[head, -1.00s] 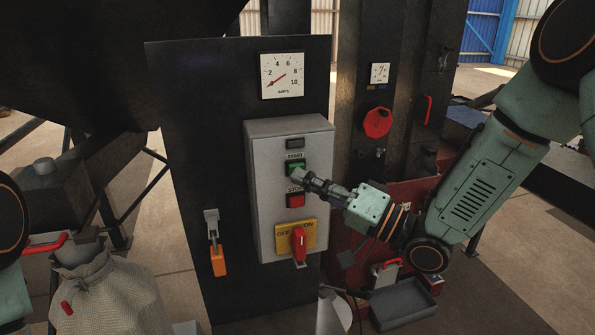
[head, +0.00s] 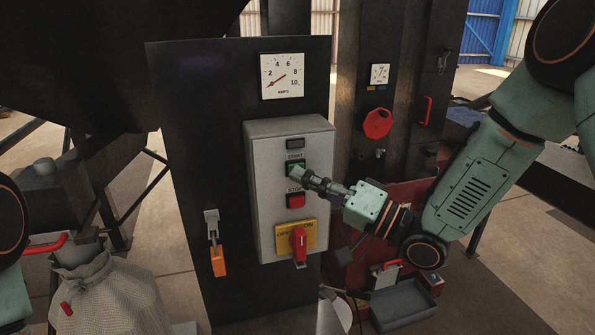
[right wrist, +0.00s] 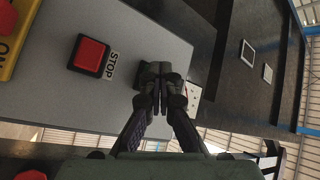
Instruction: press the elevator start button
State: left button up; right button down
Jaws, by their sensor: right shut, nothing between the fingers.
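A grey control box (head: 265,190) on a black panel carries a green START button (head: 292,168), with a red STOP button (head: 295,201) below it. My right gripper (head: 301,172) is shut and empty, its fingertips at the right part of the START button in the head view. Whether they touch it or the button is pushed in, I cannot tell. In the right wrist view the closed fingertips (right wrist: 160,72) cover the START button, and the red STOP button (right wrist: 89,55) shows to their left. My left gripper is not in view.
A yellow switch plate with a red handle (head: 299,244) sits low on the box. An amps dial (head: 281,76) is above it. An orange padlock (head: 218,261) hangs at left. A red knob (head: 377,123) is on the column to the right.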

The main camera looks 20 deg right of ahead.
jog(key=shift+s, duration=0.15)
jog(key=shift+s+d+p, duration=0.1)
jog(key=shift+s+p, duration=0.3)
jog(key=shift+s, duration=0.35)
jog(key=shift+s, duration=0.1)
jog(key=shift+s+p, duration=1.1)
jog(key=shift+s, duration=1.25)
